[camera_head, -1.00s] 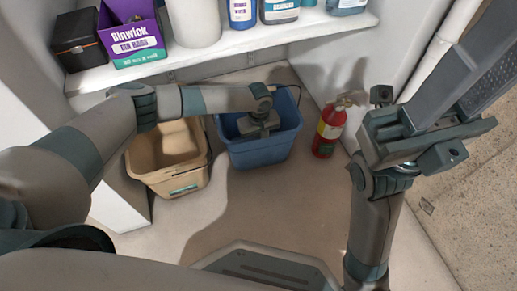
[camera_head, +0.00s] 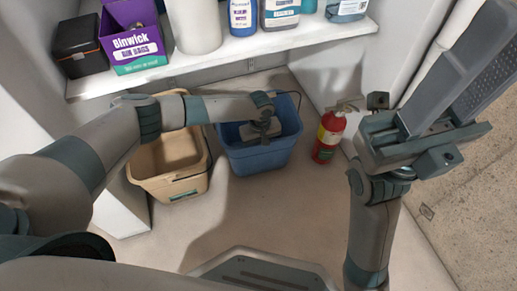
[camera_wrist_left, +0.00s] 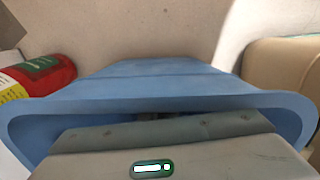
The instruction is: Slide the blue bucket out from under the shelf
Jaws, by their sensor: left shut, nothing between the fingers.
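The blue bucket (camera_head: 262,153) stands on the floor in front of and partly below the white shelf. A tan bucket is on its left and a fire extinguisher on its right. My left gripper (camera_head: 261,129) reaches down into the blue bucket's opening; its fingertips are hidden inside. In the left wrist view the bucket's rim (camera_wrist_left: 165,104) runs across the picture, with the gripper's grey body just in front of it. I cannot tell whether the fingers touch the wall. My right gripper (camera_head: 455,85) is raised at the right, away from the bucket; its fingertips are not clearly shown.
The tan bucket (camera_head: 170,185) sits close left of the blue one. The red fire extinguisher (camera_head: 328,136) stands right, near the wall. The shelf (camera_head: 270,43) holds a purple box (camera_head: 134,42) and several bottles. Floor (camera_head: 265,210) in front of the blue bucket is clear.

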